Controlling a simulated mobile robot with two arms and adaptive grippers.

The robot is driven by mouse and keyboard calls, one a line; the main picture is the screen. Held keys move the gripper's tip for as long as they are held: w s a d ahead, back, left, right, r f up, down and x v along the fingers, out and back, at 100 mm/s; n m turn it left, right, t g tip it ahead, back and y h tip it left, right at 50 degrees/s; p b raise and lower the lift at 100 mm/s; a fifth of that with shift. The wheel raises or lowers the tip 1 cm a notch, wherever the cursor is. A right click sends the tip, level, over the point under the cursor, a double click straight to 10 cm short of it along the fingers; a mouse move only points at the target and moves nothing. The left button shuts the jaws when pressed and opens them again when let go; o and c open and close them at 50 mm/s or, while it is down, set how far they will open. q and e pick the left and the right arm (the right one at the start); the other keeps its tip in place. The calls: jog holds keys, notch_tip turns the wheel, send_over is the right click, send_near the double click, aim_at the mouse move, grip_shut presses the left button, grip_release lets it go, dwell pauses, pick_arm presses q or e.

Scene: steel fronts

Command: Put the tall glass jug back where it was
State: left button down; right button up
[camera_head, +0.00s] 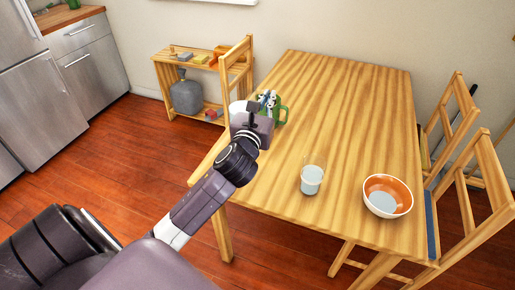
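A clear glass vessel (312,176), holding pale liquid low down, stands upright on the wooden table (335,100). It is the only glass piece I can make out, and I cannot tell if it is the jug. My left gripper (262,105) is over the table's left edge, beside a green handled container (281,113) with black-and-white items. The gripper's own body hides its fingertips, so I cannot tell whether it is open or holds anything. A white rounded object (238,107) shows just left of it, partly hidden. My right gripper is not in view.
An orange-lined bowl (388,195) sits near the table's right front. Chairs (456,115) stand at the right, and another chair (238,62) at the left. A low wooden shelf (168,72) holds a grey vessel (186,96). The table's middle and back are clear.

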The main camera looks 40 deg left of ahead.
pick_arm(q)
notch_tip(320, 180, down, 17)
jog(key=b, duration=0.3)
jog(key=shift+r+b, duration=0.15)
jog(key=shift+b, duration=0.15)
jog(key=c, duration=2.6)
grip_release()
jog(key=shift+f, duration=0.3)
jog(key=o, duration=0.4)
jog(key=shift+d, duration=0.1)
jog(key=shift+o, duration=0.2)
